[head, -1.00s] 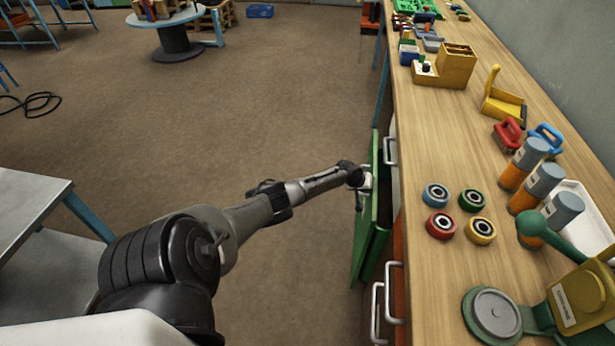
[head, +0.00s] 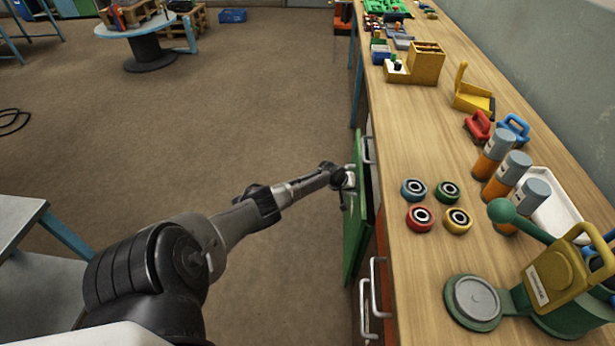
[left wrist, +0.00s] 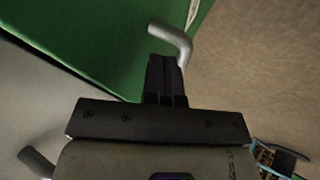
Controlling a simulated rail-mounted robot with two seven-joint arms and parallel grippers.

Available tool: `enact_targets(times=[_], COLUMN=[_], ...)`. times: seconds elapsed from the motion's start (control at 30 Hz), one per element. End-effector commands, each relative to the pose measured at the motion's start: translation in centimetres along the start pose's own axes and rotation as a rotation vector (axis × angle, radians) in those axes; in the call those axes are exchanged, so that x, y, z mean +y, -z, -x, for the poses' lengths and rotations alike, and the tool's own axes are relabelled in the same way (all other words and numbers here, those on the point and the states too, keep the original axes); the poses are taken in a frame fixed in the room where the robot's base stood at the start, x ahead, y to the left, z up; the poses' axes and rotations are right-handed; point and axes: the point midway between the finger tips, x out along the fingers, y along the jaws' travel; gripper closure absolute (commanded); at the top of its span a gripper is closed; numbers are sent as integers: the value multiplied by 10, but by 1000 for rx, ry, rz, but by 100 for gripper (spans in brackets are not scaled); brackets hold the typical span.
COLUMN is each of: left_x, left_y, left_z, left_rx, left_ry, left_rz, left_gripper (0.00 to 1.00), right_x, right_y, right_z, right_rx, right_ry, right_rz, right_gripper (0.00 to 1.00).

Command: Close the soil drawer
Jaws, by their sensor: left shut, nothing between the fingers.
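A green drawer front (head: 356,230) stands out from the workbench's left side, with a dark gap between it and the bench. I take it for the soil drawer, but no label is readable. My left gripper (head: 347,181) is at the outer face of this front. In the left wrist view its fingers (left wrist: 165,75) are shut and empty. They point at the green face (left wrist: 85,35), close to a bent grey handle (left wrist: 172,42). Whether the fingertips touch the handle or the face, I cannot tell. My right gripper is in neither view.
The workbench (head: 410,265) carries colored rings, orange-grey cylinders and a green-yellow device. Other drawer handles (head: 376,288) stick out near the green front. A grey table (head: 20,215) stands at the left. The floor between is clear.

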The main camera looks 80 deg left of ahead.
Motion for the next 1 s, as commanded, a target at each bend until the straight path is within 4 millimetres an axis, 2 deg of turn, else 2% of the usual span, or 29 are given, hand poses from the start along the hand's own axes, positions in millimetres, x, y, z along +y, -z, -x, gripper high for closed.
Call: enact_targets(times=[0.1, 0.4, 0.7, 0.87, 0.97, 1.0], left_x=[-9, -7, -9, -17, -43, -58], left_y=[-2, -1, -2, -8, -29, -43], left_z=[9, 65, 98, 99, 84, 74], left_rx=[-8, -9, -7, -12, -31, -44], left_ry=[-3, -4, -4, 4, 30, 45], left_rz=[-12, -15, -14, -13, -17, -18], left_gripper=[100, 100, 100, 100, 100, 100], right_x=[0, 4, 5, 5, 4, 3], right_y=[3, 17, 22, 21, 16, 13], right_z=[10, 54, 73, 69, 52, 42], right_rx=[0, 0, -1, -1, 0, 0], right_ry=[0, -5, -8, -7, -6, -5], right_rz=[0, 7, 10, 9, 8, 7], right_gripper=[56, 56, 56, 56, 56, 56])
